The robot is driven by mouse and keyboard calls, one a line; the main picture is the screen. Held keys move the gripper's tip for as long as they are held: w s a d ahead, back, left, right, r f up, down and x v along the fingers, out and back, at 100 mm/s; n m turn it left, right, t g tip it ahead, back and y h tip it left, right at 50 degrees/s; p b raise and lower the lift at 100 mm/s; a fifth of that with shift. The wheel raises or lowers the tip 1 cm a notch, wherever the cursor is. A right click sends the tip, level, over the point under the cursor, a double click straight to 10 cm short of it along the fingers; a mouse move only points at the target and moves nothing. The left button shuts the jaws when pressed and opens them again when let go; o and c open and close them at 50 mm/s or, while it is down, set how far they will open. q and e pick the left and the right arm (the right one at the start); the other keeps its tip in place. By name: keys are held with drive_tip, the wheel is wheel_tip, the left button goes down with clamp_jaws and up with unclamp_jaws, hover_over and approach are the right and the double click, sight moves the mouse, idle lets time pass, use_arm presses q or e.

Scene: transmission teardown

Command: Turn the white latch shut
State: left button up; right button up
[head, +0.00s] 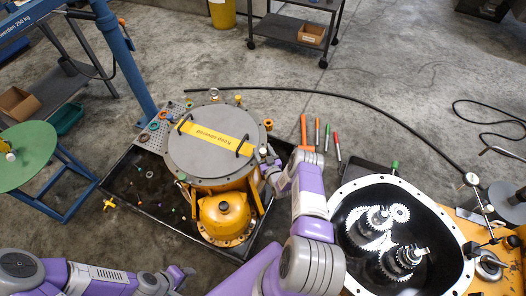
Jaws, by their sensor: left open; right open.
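The yellow housing (214,212) stands in a dark tray, with a round grey lid (205,155) on top. I cannot clearly make out the white latch. A small pale part shows at the housing's right side, beside my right gripper, but I cannot tell whether it is the latch. My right gripper (265,163) is open at the right edge of the lid, close against the housing; its fingers are small and partly hidden by my wrist. My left gripper (186,276) is open and empty, low in the view in front of the tray, apart from the housing.
The dark tray (135,192) holds several small loose parts. A yellow label (215,134) and two black handles are on the lid. An open gear casing (443,218) stands at the right. Red and green tools (303,131) and a black cable lie behind. A green round table (25,150) is at left.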

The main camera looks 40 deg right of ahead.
sight(264, 154)
drive_tip(key=p+v, duration=0.2)
drive_tip(key=v, duration=0.4)
drive_tip(key=shift+s, duration=0.2)
drive_tip(key=shift+s+a+p, duration=0.25)
drive_tip(key=shift+s+p, duration=0.05)
drive_tip(key=shift+s, duration=0.25)
drive_tip(key=a+r+g+y+p, duration=0.2)
drive_tip(key=a+g+y, duration=0.15)
drive_tip(key=a, duration=0.45)
drive_tip(key=a+r+g+y+p, duration=0.2)
drive_tip(key=a+g, duration=0.2)
drive_tip(key=a, duration=0.5)
drive_tip(key=s+a+r+g+y+p, duration=0.1)
drive_tip(key=s+a+r+g+y, duration=0.1)
drive_tip(key=s+a+r+g, duration=0.2)
drive_tip(key=s+a+r+g+y+p, duration=0.1)
drive_tip(key=s+a+r+g, duration=0.4)
drive_tip(key=s+a, duration=0.6)
drive_tip(key=s+r+y, duration=0.1)
drive_tip(key=s+r, duration=0.1)
drive_tip(key=s, duration=0.2)
drive_tip(key=shift+a+n+p, duration=0.2)
drive_tip(key=shift+n+p, duration=0.1)
drive_tip(key=shift+n, duration=0.1)
